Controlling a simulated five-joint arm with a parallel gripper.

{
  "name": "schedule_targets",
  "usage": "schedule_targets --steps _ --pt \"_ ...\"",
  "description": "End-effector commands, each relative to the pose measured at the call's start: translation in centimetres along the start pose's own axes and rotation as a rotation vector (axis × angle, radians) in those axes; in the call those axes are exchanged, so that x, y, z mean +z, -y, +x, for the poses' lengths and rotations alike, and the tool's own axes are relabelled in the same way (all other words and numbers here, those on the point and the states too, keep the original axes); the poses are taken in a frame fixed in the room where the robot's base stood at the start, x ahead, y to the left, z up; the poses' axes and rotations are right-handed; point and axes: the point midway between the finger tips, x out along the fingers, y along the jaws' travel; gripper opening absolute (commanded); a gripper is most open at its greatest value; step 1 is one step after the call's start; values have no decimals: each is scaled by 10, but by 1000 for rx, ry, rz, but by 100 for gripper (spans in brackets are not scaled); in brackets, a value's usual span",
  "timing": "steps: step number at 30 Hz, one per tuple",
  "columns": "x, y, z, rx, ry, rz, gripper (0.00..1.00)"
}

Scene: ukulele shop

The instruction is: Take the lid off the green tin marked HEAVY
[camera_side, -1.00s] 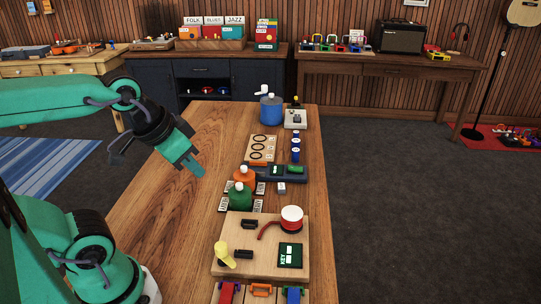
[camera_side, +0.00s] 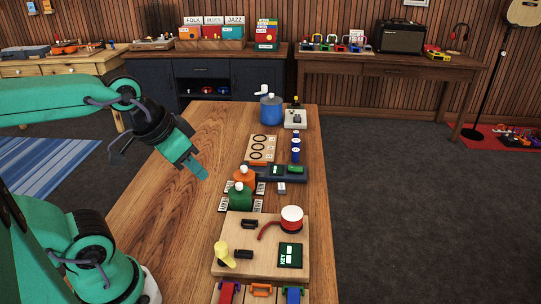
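White printed tags lie beside both tins, too small to read, so I cannot make out HEAVY. My gripper (camera_side: 197,168) hangs above the table, left of and higher than the green tin, pointing down to the right. It touches nothing. Its fingertips overlap from this side, so its opening is unclear.
In front is a wooden board (camera_side: 225,262) with a red-and-white round piece (camera_side: 291,217) and a yellow piece (camera_side: 223,253). The table's left part (camera_side: 165,240) is bare.

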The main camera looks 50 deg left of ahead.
Motion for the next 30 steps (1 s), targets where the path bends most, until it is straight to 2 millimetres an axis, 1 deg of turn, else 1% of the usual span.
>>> schedule_targets --steps 1,5,6,8,9,10,22,26,30 --pt "0 0 0 0 0 0 31" --pt "0 0 0 0 0 0 57" --pt "0 0 0 0 0 0 65" --pt "0 0 0 0 0 0 77" --pt "0 0 0 0 0 0 84" --pt "0 0 0 0 0 0 86" --pt "-2 1 1 -2 7 -14 86" --pt "-8 3 4 -7 28 -50 86" --pt "-19 8 12 -17 65 -119 86"
